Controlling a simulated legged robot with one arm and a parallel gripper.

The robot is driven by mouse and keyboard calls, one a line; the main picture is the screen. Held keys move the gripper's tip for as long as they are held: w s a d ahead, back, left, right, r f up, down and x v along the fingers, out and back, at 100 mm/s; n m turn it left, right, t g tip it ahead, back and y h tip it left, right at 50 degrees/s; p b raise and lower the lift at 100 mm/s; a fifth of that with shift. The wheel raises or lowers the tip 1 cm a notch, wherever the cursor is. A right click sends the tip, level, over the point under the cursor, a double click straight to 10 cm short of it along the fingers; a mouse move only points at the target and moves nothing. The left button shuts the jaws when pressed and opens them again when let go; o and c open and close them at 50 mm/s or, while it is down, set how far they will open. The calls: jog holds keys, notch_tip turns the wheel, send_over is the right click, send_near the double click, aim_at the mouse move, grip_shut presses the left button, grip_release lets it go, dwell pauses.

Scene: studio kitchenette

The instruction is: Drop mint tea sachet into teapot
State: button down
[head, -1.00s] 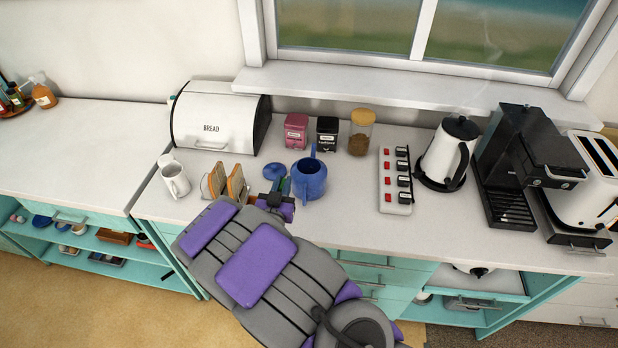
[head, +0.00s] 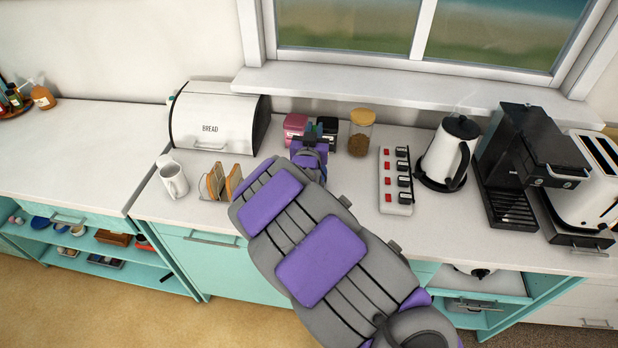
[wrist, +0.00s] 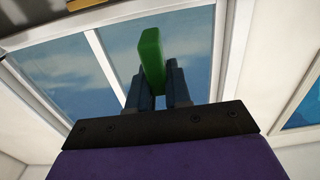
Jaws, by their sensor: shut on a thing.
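A green sachet (wrist: 152,52), the mint tea by its colour, stands upright between the two dark fingers of my gripper (wrist: 156,84) in the wrist view. The gripper is shut on it. In the head view my gripper (head: 316,134) is at the back of the counter, in front of the pink tin and the black tin in the picture. The sachet cannot be made out clearly there. The blue teapot and its round blue lid are not visible now; my arm covers the place where they showed.
A pink tin (head: 294,126), a black tin (head: 327,124) and a glass jar (head: 361,134) stand along the wall. A toast rack (head: 215,182) and white mug (head: 174,181) are left of my arm. A switch strip (head: 396,180) and kettle (head: 450,152) are at right.

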jog(key=shift+f+b, duration=0.55)
jog(key=shift+f, duration=2)
jog(key=c, duration=1)
grip_release()
jog(key=shift+s+a+p, duration=0.25)
jog(key=shift+s+p, duration=1.3)
jog(key=shift+s, duration=1.3)
jog(key=shift+s+a+p, duration=0.25)
jog(key=shift+s+p, duration=1.3)
jog(key=shift+s, duration=1.35)
jog(key=shift+s+a+p, duration=0.25)
jog(key=shift+s+p, duration=1.3)
jog(key=shift+s, duration=1.3)
